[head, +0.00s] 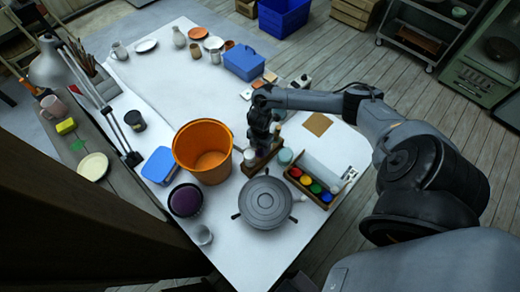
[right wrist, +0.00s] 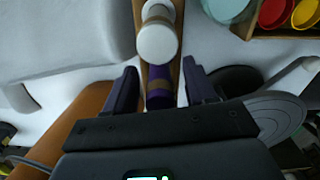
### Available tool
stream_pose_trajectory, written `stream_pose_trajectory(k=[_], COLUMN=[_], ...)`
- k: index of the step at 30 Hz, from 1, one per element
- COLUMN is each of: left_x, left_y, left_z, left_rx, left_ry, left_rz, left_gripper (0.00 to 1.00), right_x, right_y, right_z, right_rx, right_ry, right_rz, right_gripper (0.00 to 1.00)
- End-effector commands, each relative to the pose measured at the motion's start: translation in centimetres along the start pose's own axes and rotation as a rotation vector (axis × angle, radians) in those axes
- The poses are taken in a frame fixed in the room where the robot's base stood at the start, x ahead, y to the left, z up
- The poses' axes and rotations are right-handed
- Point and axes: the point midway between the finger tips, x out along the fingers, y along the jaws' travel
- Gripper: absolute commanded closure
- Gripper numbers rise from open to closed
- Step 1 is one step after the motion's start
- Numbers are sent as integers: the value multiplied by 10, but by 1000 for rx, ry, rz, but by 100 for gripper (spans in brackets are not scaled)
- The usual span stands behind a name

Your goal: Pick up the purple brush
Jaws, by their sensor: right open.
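The purple brush (right wrist: 160,92) shows in the right wrist view as a purple shaft with a tan band, in line with a wooden rack (right wrist: 143,12). My right gripper (right wrist: 160,72) is open, with one finger on each side of the purple shaft and a visible gap to both. In the head view my right gripper (head: 261,138) points down over the wooden rack (head: 262,162); I cannot make out the purple brush there, behind the gripper. A white round-topped item (right wrist: 157,41) stands at the rack beside the brush. My left gripper is not in view.
An orange bucket (head: 203,150) stands left of the rack, and a grey banding wheel (head: 265,203) in front. A paint tray (head: 308,186) with several coloured pots and a teal jar (head: 285,156) are to the right.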

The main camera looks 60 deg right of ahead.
Motion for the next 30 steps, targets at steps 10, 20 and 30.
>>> stream_pose_trajectory(k=[10, 20, 30], left_x=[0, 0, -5], left_y=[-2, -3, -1], left_z=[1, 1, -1], left_rx=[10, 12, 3], left_ry=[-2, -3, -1], left_rz=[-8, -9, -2], left_gripper=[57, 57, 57], right_x=[0, -1, -40], right_y=[0, 0, 2], right_z=[0, 0, 0], right_rx=[0, 0, -2], right_ry=[0, 0, -1], right_rz=[0, 0, 4], right_gripper=[88, 100, 100])
